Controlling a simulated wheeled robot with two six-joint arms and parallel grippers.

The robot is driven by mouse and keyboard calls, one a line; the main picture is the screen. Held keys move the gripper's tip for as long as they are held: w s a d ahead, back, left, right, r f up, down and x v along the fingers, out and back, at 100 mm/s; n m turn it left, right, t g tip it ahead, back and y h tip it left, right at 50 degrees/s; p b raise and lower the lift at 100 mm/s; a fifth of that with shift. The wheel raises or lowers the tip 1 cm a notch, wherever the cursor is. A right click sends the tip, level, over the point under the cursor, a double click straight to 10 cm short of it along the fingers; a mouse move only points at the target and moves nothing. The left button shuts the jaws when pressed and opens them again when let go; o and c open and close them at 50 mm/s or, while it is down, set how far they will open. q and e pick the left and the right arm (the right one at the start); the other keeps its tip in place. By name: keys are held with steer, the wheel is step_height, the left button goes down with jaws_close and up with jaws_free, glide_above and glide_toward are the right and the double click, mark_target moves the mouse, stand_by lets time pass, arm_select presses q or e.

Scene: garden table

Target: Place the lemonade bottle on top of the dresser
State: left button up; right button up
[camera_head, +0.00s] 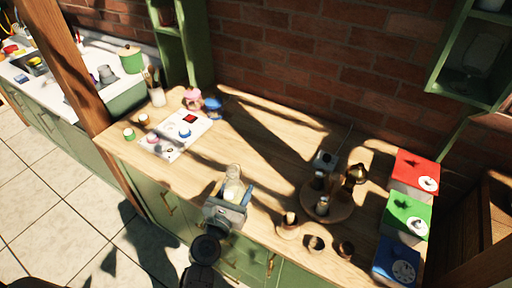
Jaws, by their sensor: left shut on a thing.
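My left gripper (231,194) reaches in from the bottom and is shut on the lemonade bottle (233,184), a clear bottle with pale contents. The bottle stands roughly upright between the two fingers, and its lower part is hidden by the gripper. It appears over the front edge of the green dresser's wooden top (270,142). I cannot tell whether its base touches the wood. My right gripper is not in view.
A white board (176,146) with small items lies at the left. A round wooden tray (340,207) with jars, small cups (315,244), and red (416,164), green (408,209) and blue (385,262) boxes stand at the right. The middle of the top is clear.

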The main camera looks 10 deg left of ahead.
arm_select(q)
steer(key=shift+w+r, duration=0.15)
steer(key=shift+w, duration=0.3)
steer(key=shift+w+a+f+b, duration=0.3)
steer(key=shift+w+a+f, duration=0.55)
steer(key=shift+w, duration=1.6)
steer(key=shift+w+a+f+b, duration=0.25)
steer(key=shift+w+a+f, duration=0.6)
steer(key=shift+w, duration=1.6)
steer(key=shift+w+a+f+b, duration=0.3)
steer(key=shift+w+a+f, duration=0.5)
steer(key=shift+w, duration=1.65)
steer(key=shift+d+f, duration=0.2)
steer(key=shift+f, duration=0.15)
steer(key=o, duration=1.4)
steer(key=shift+c, duration=0.2)
steer(key=shift+s, duration=0.1)
steer(key=shift+s+r, duration=0.1)
steer(key=shift+r, duration=0.1)
